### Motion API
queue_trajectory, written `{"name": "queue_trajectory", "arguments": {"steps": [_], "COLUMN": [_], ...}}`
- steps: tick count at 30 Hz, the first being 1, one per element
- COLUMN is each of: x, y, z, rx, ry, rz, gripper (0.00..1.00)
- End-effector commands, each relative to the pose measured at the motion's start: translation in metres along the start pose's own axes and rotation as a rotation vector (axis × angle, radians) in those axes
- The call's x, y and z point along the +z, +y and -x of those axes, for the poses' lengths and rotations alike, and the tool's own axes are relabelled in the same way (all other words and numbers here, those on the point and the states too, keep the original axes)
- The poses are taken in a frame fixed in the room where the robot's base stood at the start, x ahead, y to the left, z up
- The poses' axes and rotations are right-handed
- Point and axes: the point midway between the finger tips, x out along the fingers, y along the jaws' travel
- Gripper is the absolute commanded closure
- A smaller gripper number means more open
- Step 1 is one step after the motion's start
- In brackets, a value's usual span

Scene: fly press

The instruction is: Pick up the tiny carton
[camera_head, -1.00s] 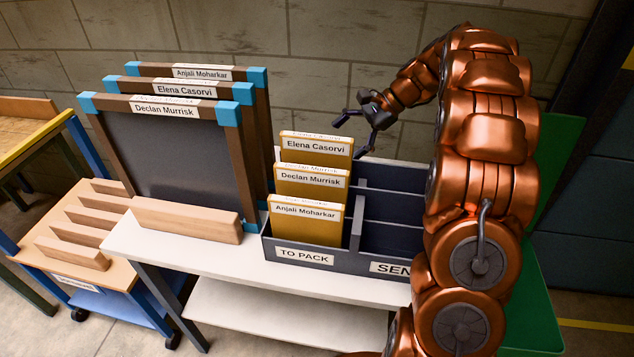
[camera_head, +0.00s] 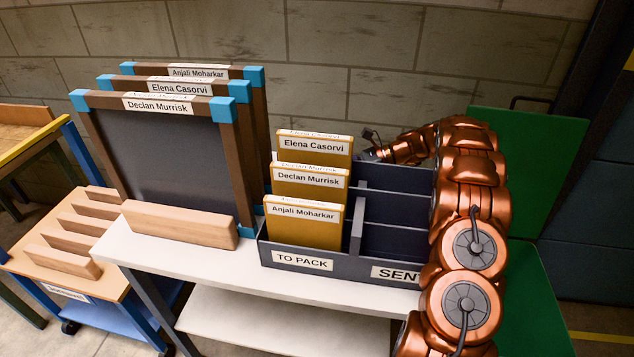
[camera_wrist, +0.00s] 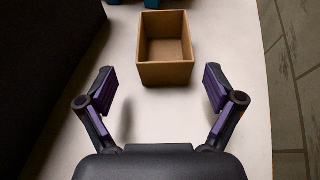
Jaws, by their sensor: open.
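The tiny carton (camera_wrist: 167,72) is a small brown open-topped box, empty inside as far as I can see. In the wrist view it stands upright on a white surface, just beyond my fingertips and roughly centred between them. My gripper (camera_wrist: 160,88) is open, its purple-padded fingers apart on either side with nothing between them. In the head view my gripper is mostly hidden behind the file box, with only a bit of it showing near the wall side. The carton is hidden in the head view.
A dark file box (camera_head: 300,262) with yellow named packets stands on the white table (camera_head: 190,250). Framed boards (camera_head: 160,150) stand to its left. In the wrist view a dark wall (camera_wrist: 45,70) is close on the left, and teal pieces (camera_wrist: 152,3) lie beyond the carton.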

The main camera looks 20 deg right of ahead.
Motion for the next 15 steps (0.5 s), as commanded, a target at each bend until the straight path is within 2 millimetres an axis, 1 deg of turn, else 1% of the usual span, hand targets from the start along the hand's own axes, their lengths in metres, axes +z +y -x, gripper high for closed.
{"name": "queue_trajectory", "arguments": {"steps": [3, 8, 15], "x": [0.000, 0.001, 0.001], "y": [0.000, -0.001, -0.005], "z": [-0.010, -0.019, -0.043], "rx": [0.000, 0.000, 0.002], "ry": [0.001, 0.004, 0.002], "rz": [-0.001, -0.001, -0.001], "gripper": [0.08, 0.08, 0.08]}}
